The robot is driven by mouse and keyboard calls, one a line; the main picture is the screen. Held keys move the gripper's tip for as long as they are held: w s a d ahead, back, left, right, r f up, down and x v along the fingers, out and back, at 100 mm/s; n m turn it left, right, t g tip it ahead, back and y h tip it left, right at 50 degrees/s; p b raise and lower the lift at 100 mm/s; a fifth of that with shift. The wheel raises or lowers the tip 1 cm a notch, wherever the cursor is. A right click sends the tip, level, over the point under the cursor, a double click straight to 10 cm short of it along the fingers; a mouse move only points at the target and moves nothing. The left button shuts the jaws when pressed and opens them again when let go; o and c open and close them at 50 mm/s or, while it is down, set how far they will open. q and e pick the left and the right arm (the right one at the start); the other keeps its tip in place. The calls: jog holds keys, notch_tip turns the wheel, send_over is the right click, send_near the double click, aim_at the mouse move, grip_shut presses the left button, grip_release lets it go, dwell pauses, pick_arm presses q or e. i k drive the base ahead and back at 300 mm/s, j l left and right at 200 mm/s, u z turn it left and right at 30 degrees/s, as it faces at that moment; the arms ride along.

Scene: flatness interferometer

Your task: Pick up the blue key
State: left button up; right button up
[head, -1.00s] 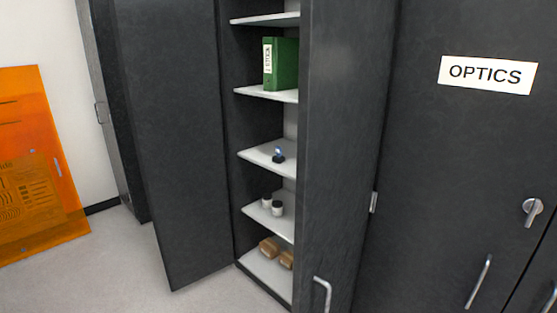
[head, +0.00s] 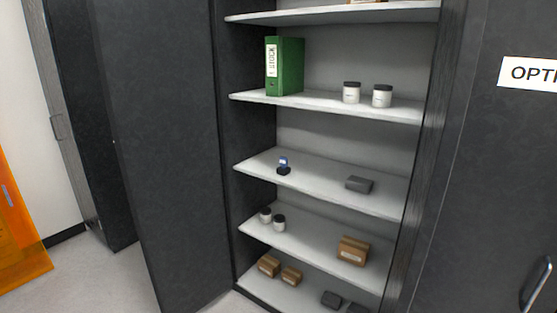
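A small blue object (head: 283,161) with a dark lower part (head: 284,171) sits on the middle shelf (head: 320,187) of the open cabinet, towards its left side. It is likely the blue key, but it is too small to tell its exact shape. Neither of my grippers shows in the head view.
The left cabinet door (head: 170,150) stands open. A dark grey box (head: 360,185) lies on the same shelf to the right. Above are a green binder (head: 285,66) and two white jars (head: 382,96). Lower shelves hold jars, brown boxes (head: 353,250) and dark boxes.

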aim_at(283, 161)
jog(key=i+j+z, duration=0.25)
jog(key=i+j, duration=0.4)
jog(key=i+j+z, duration=0.3)
jog(key=i+j, duration=0.4)
jog(key=j, duration=0.15)
jog(key=i+z, duration=0.35)
jog(key=i, duration=0.85)
jog(key=i+l+z, duration=0.15)
jog(key=i+l, duration=0.15)
jog(key=i, duration=0.1)
